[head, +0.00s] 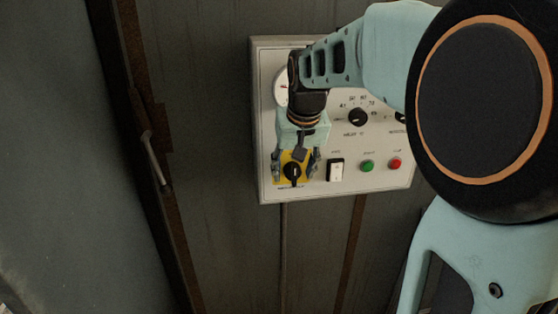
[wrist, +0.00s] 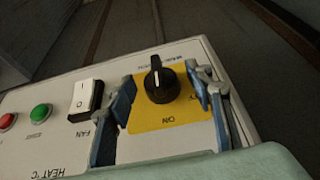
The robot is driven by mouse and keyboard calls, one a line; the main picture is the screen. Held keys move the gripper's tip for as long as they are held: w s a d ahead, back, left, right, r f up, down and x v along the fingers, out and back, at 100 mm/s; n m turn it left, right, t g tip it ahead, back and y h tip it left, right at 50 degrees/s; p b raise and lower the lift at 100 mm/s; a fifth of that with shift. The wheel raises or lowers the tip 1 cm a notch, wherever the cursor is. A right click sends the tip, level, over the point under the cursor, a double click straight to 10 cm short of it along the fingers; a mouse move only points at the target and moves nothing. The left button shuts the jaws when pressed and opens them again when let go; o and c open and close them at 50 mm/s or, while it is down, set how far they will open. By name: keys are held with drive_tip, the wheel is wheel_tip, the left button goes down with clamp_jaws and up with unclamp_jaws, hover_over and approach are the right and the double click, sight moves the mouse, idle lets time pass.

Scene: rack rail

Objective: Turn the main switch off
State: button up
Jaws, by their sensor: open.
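The main switch is a black rotary knob (head: 293,172) on a yellow plate at the lower left of the panel; the wrist view shows the knob (wrist: 160,82) close up. Its grip bar, with a pale mark, stands roughly upright in the wrist view. The word ON is printed on the yellow plate (wrist: 168,118) below the knob there. My gripper (head: 295,163) is open, one finger on each side of the knob. In the wrist view the fingers (wrist: 162,88) flank it with gaps showing; I see no contact.
The pale control panel (head: 345,195) also carries a white FAN rocker (head: 336,169), a green button (head: 367,166), a red button (head: 395,163) and a black heat dial (head: 358,117). A gauge (head: 281,88) is partly hidden behind my arm. The wall below the panel is mostly clear.

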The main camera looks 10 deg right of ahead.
drive_tip(key=c, duration=1.2)
drive_tip(key=shift+o, duration=0.2)
drive_tip(key=shift+a, duration=0.1)
drive_tip(key=h+b, duration=0.3)
drive_tip(key=shift+a+f+n, duration=0.3)
drive_tip(key=shift+n, duration=0.1)
drive_tip(key=h+b, duration=0.1)
drive_tip(key=h, duration=0.1)
drive_tip(key=h+b, duration=0.1)
drive_tip(key=b, duration=0.1)
drive_tip(key=n+h+b, duration=0.1)
drive_tip(key=h, duration=0.1)
drive_tip(key=shift+a+f+h+b, duration=0.25)
drive_tip(key=shift+h+b, duration=0.05)
drive_tip(key=shift+b, duration=0.1)
drive_tip(key=h+b, duration=0.1)
drive_tip(key=n+t+h+b, duration=0.1)
drive_tip(key=h+b, duration=0.2)
drive_tip(key=h, duration=0.1)
drive_tip(key=shift+a+f+n, duration=0.1)
drive_tip(key=shift+f+n, duration=0.15)
drive_tip(key=shift+n, duration=0.05)
drive_tip(key=shift+n+t+h+b, duration=0.5)
drive_tip(key=shift+h+b, duration=1)
drive_tip(key=shift+r, duration=0.1)
